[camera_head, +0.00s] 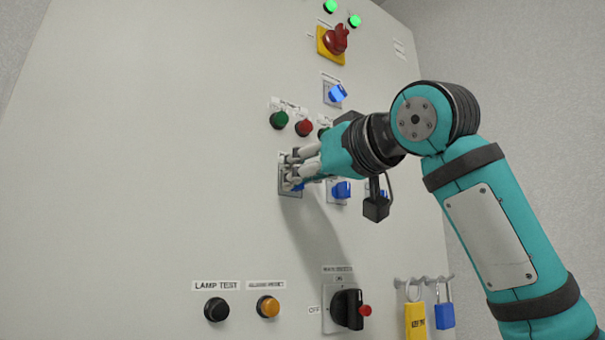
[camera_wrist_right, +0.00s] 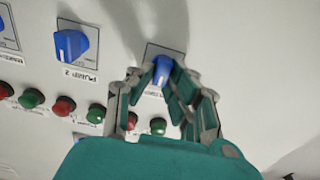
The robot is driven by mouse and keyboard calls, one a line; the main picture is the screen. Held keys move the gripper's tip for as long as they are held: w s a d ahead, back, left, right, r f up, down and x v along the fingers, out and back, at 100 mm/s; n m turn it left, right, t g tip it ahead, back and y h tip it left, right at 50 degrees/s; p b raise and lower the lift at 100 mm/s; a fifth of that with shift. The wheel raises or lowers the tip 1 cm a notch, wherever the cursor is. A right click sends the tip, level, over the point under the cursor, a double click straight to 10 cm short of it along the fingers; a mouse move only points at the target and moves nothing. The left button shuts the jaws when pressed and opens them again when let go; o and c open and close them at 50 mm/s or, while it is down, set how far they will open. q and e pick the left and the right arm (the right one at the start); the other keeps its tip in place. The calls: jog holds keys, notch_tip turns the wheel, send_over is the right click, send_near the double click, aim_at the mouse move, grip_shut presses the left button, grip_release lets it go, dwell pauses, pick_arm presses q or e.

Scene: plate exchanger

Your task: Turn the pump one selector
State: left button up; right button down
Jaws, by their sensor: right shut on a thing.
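The selector at my right gripper is a blue knob on a square plate (camera_head: 290,188) on the grey panel. In the right wrist view the blue knob (camera_wrist_right: 162,70) shows between the fingertips. Its label is hidden behind my fingers, so I cannot read "pump 1" there. My right gripper (camera_head: 297,172) is closed around this knob, and its fingers reach the panel; it fills the wrist view (camera_wrist_right: 165,85) too. The knob's exact angle is hard to tell. My left gripper is in neither view.
A blue knob labelled PUMP 2 (camera_wrist_right: 70,44) sits beside it. Green (camera_head: 279,120) and red (camera_head: 304,127) round parts are above. A red rotary switch (camera_head: 337,39) is at the top. A black OFF-marked switch (camera_head: 347,309) and padlocks (camera_head: 415,319) are below. The panel's left side is clear.

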jog(key=shift+n, duration=0.3)
jog(key=shift+s+a+f+n+p, duration=0.1)
jog(key=shift+n+p, duration=1.15)
jog(key=shift+n, duration=0.8)
jog(key=shift+a+f+n+p, duration=0.1)
jog(key=shift+n+p, duration=1.1)
jog(key=shift+n, duration=0.85)
jog(key=c, duration=1.3)
grip_release()
jog(key=v, duration=1.1)
jog(key=shift+s+d, duration=0.2)
jog(key=shift+s, duration=0.05)
